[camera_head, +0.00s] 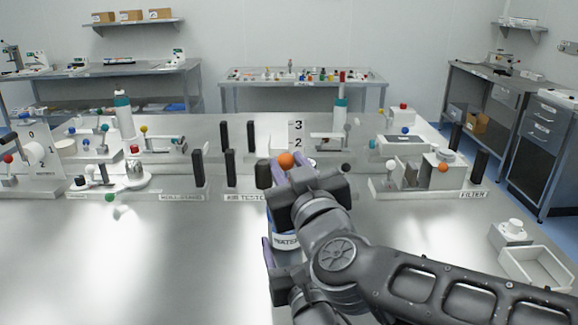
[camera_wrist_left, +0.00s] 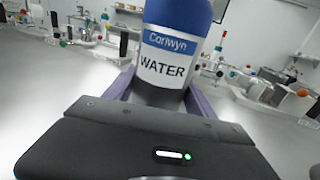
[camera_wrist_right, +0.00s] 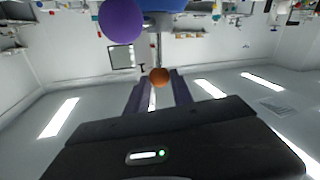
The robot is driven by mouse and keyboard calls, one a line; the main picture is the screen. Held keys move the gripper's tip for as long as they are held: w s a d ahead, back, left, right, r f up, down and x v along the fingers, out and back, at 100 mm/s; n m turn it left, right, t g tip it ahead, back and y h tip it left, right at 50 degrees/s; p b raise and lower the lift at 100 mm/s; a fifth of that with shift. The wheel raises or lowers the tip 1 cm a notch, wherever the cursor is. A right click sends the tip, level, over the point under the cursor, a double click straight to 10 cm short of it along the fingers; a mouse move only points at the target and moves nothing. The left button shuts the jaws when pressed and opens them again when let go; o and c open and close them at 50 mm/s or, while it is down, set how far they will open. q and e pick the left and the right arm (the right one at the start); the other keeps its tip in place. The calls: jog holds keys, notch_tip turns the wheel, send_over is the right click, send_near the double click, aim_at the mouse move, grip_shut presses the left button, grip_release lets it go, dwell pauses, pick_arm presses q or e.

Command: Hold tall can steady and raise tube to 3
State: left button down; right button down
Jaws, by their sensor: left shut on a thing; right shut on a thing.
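My right gripper (camera_head: 287,174) is shut at the orange ball (camera_head: 286,160). In the upside-down right wrist view the orange ball (camera_wrist_right: 160,77) sits at the end of a thin tube (camera_wrist_right: 158,47) from the blue can, between the fingertips. A white scale (camera_head: 298,133) shows "3" and "2" behind it; its lower part is hidden.
A label reading "AIR TESTER" (camera_head: 245,197) is left of the can, with black posts (camera_head: 252,137) behind. A filter unit (camera_head: 435,178) stands to the right. A purple ball (camera_wrist_right: 123,18) shows near the right wrist camera. The table's front left is clear.

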pick_arm(q)
jog(key=shift+a+f, duration=0.1)
jog(key=shift+f, duration=0.35)
dwell(0.3)
pick_arm(e)
notch_tip(320, 180, up, 11)
jog(key=shift+f, duration=0.1)
jog(key=c, duration=1.1)
grip_release()
jog(key=shift+f, duration=0.15)
jog(key=shift+s, duration=0.1)
jog(key=v, duration=1.2)
pick_arm(q)
jog(key=shift+r+p, duration=0.45)
pick_arm(e)
jog(key=shift+r, duration=0.4)
